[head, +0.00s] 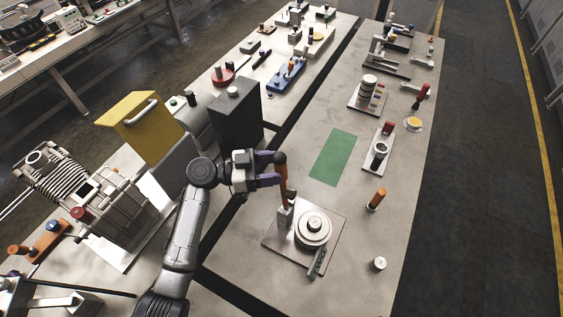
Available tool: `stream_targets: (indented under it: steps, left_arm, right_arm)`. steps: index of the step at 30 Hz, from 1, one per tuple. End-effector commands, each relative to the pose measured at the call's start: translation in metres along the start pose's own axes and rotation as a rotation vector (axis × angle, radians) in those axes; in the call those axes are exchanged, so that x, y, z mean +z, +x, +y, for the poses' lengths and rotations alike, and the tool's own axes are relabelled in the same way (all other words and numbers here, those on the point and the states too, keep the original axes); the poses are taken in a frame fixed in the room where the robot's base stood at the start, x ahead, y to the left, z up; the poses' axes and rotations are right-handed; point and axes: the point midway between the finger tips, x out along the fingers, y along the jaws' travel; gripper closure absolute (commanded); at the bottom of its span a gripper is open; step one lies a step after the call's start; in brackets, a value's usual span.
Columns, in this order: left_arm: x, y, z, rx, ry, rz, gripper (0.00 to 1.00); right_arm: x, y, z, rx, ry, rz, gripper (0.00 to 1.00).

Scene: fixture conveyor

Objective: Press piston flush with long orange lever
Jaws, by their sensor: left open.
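The long orange lever (283,175) stands nearly upright at the left of a fixture on a flat plate (277,243). A small metal block (285,217) sits at its lower end. Beside it on the plate is a round stepped metal part (312,229) with a raised centre, which may hold the piston; I cannot tell whether it is flush. My left gripper (275,170) reaches in from the left, open, with its purple fingers at the upper part of the lever. I cannot tell whether they touch it. My right gripper is not in view.
A green mat (332,157) lies behind the fixture. A short orange-handled piece (376,199) and a small metal cylinder (379,264) stand to the right. A dark box (236,118) and a yellow box (143,127) stand left of and behind my left gripper. The table's front right is mostly clear.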

Motion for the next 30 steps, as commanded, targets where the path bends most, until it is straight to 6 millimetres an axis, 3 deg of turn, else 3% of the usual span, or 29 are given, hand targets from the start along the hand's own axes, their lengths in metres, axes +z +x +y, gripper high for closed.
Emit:
stream_targets:
  steps: [7,20,30]
  left_arm:
    - [-0.001,0.021,0.000,0.000,-0.001,-0.001,0.41]
    - [0.001,0.026,0.000,-0.001,0.000,-0.001,0.42]
    - [0.001,0.026,0.000,-0.001,0.000,-0.001,0.75]
  right_arm:
    - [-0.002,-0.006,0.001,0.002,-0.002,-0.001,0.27]
    - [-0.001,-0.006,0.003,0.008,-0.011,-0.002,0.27]
    - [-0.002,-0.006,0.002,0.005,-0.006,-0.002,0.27]
